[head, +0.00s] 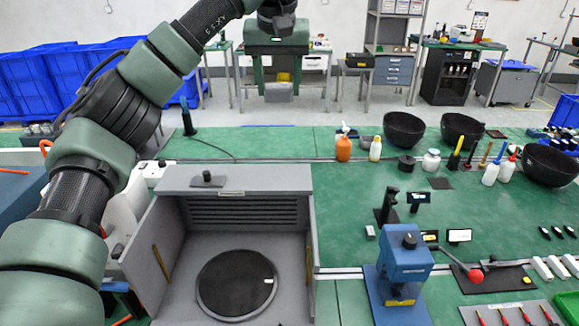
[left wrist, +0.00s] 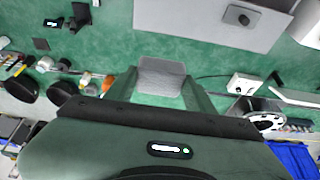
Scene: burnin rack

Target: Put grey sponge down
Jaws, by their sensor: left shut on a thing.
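The grey sponge (head: 279,93) is held between the fingertips of my left gripper (head: 279,85), high up at the top middle of the head view. In the left wrist view the sponge (left wrist: 161,77) sits between the two green fingers, with green bench top behind it. The left gripper is shut on it. The sponge looks clear of the bench; its height cannot be told. My right gripper is not in view.
An open grey chamber (head: 240,180) with a round dark plate (head: 236,284) stands front left. A blue press (head: 404,262), bottles, black bowls (head: 404,129) and small tools stand to the right. The green bench (head: 350,205) is bare in the middle.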

